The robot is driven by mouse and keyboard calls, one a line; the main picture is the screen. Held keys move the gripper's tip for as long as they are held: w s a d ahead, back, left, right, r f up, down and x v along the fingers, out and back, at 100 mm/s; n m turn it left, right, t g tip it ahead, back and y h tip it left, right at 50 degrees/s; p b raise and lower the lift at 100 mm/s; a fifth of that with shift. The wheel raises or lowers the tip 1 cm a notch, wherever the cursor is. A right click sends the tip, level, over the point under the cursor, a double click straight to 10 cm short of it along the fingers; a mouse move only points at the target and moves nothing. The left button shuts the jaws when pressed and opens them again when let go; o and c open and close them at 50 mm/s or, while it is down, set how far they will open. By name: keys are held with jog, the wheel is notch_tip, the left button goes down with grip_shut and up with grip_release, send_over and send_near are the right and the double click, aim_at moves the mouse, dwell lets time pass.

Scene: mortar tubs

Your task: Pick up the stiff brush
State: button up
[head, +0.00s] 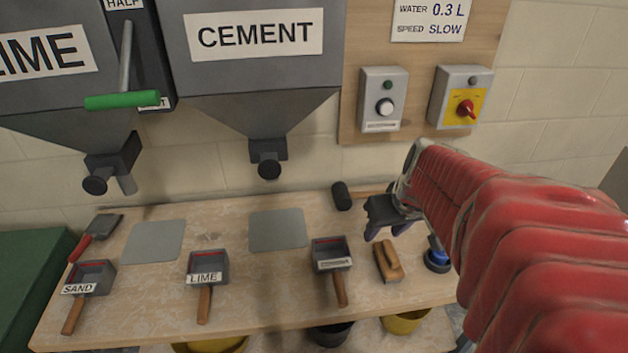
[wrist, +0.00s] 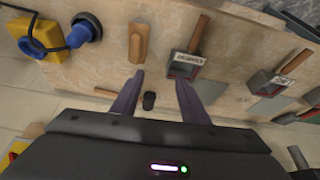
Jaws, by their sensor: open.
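A brown wooden hand tool (head: 388,262), probably the stiff brush, lies on the bench right of a labelled scoop. Its bristles cannot be made out. It also shows in the wrist view (wrist: 138,43), beyond my left finger. My gripper (head: 387,232) is open and empty above the back right of the bench, behind the wooden tool in the head view. In the wrist view the two purple fingers (wrist: 158,92) are spread, with no thing held between them.
A black-headed mallet (head: 342,196) lies behind, its handle running under my gripper. Scoops marked LIME (head: 209,268) and SAND (head: 92,276), another scoop (head: 330,252) and a red-handled tool (head: 95,235) lie leftward. A blue plug (head: 437,256) is close on the right. Hoppers hang above.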

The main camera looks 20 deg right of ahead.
jog(key=s+d+f, duration=0.1)
jog(key=d+f, duration=0.1)
jog(key=d, duration=0.4)
jog(key=shift+m, duration=0.3)
send_near(391, 250)
jog(key=shift+w+a+f, duration=0.1)
jog(key=shift+w+f, duration=0.15)
jog(key=shift+f, duration=0.35)
jog(key=shift+w+a+f, duration=0.1)
jog(key=shift+w+f, duration=0.15)
jog(key=shift+f, duration=0.35)
jog(key=shift+w+f, duration=0.15)
jog(key=shift+f, duration=0.25)
jog(key=shift+d+x, duration=0.15)
jog(key=shift+x, duration=1.15)
jog(key=shift+d+x, duration=0.15)
jog(key=shift+x, duration=1.15)
jog(key=shift+c, duration=0.2)
